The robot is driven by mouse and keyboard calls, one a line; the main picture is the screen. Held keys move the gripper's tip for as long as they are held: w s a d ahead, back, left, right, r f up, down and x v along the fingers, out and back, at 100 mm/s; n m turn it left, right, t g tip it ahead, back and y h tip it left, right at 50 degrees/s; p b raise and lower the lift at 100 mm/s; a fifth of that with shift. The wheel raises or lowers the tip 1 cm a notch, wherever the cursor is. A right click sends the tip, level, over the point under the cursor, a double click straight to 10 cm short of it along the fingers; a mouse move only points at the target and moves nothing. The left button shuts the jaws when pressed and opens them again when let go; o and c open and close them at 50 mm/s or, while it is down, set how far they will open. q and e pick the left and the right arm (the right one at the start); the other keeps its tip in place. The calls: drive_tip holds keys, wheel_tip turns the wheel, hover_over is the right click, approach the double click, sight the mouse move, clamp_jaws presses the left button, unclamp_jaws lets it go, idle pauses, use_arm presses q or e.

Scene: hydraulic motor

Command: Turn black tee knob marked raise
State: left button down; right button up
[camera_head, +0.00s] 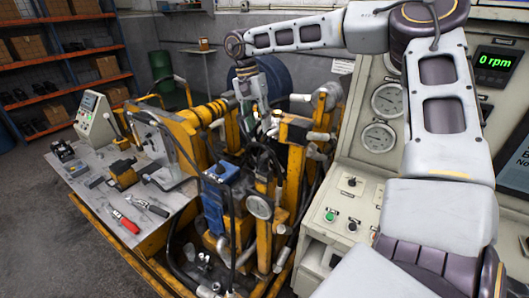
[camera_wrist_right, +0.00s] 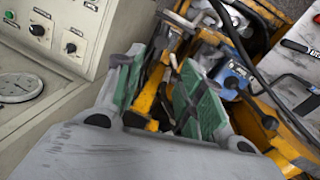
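I cannot pick out a black tee knob with a readable "raise" mark in either view. A blue valve block (camera_head: 221,174) stands on the yellow hydraulic rig in the head view. It also shows in the right wrist view (camera_wrist_right: 235,72), with a black knob (camera_wrist_right: 269,123) on a rod beside it. My right gripper (camera_head: 264,118) reaches in from the right and points down over the rig, behind the blue block. In the right wrist view its green-padded fingers (camera_wrist_right: 160,85) stand apart, with no held object visible between them. My left gripper is not in view.
A grey control panel (camera_head: 340,208) with gauges and knobs stands at the right, close to my right arm. A metal bench (camera_head: 90,160) at the left holds tools, including a red-handled one (camera_head: 126,223). Hoses and pipes crowd the rig. Floor is clear at the left.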

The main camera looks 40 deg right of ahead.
sight(265, 153)
drive_tip(key=f, duration=0.3)
drive_tip(key=s+f+p, duration=0.1)
drive_tip(key=f, duration=0.3)
drive_tip(key=s+d+f, duration=0.1)
drive_tip(key=f, duration=0.3)
drive_tip(key=shift+f+p, duration=0.1)
drive_tip(key=shift+p, duration=0.25)
drive_tip(key=shift+c, duration=0.4)
drive_tip(key=c, duration=0.7)
